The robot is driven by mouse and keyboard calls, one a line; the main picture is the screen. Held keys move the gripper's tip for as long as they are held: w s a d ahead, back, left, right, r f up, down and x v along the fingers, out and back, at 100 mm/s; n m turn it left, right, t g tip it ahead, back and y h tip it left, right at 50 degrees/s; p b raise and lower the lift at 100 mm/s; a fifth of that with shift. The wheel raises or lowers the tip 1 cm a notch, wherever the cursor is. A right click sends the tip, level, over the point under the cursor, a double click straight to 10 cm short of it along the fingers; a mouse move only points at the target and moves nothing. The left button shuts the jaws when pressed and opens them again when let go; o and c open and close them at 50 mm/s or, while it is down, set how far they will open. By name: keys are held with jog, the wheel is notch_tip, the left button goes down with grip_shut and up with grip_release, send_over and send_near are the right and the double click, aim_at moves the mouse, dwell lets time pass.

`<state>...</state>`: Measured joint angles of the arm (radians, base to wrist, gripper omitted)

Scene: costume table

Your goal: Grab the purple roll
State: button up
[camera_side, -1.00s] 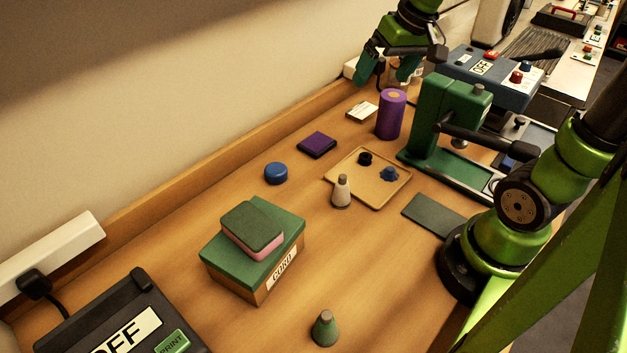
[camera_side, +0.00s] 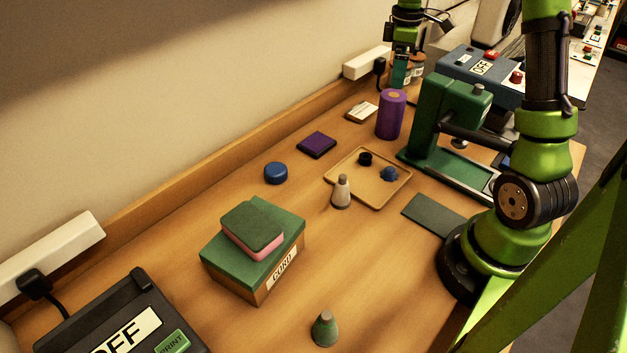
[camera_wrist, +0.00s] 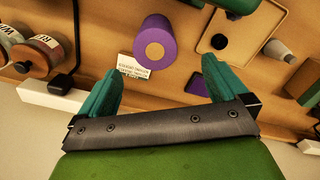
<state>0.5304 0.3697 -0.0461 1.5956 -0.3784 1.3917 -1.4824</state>
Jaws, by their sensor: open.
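The purple roll (camera_side: 391,115) stands upright on the wooden table, left of the green press. It has a tan core on top. In the wrist view the roll (camera_wrist: 165,44) shows just beyond the gap between my fingers, a little left of its middle. My gripper (camera_side: 400,72) is above and behind the roll in the side view, apart from it. In the wrist view my gripper (camera_wrist: 158,84) has its two green fingers spread wide with nothing between them.
A green press (camera_side: 446,122) stands close to the right of the roll. A small white label card (camera_side: 362,112) lies left of it. A dark purple pad (camera_side: 316,145) and a tan tray (camera_side: 352,188) are nearer. Brown jars (camera_wrist: 38,53) and a power strip (camera_side: 366,63) are behind.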

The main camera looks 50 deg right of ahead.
aim_at(394, 95)
notch_tip(394, 95, down, 5)
jog(key=shift+f, duration=0.15)
jog(key=shift+w+d+f, duration=0.1)
jog(key=shift+d+f, duration=0.1)
jog(key=shift+f, duration=1.15)
jog(key=shift+w+d+f, duration=0.1)
jog(key=shift+d+f, duration=0.05)
jog(key=shift+f, duration=1.2)
jog(key=shift+c, duration=0.3)
jog(key=shift+r, duration=0.1)
jog(key=c, duration=1.1)
